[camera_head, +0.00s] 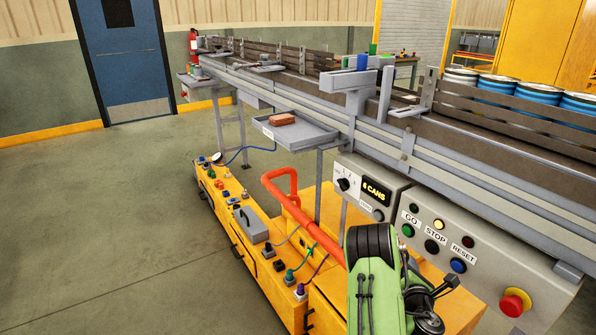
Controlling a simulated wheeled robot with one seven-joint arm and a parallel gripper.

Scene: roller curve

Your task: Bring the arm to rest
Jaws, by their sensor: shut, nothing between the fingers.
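My green arm (378,295) shows at the bottom centre, with a black ribbed cover at its top and dark cables along it. A darker jointed part of my arm (425,298) sits just right of it. The arm stands in front of the yellow cabinet and below the control panel (440,240). I see no gripper fingers in this view; my gripper is out of frame or hidden. The arm does not appear to hold anything.
A grey roller conveyor (455,165) runs from upper left to right, with blue cans (506,89) on it. A small tray (296,136) holds a reddish block (281,119). An orange-red pipe (303,220) rises left of my arm. Floor at left is clear.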

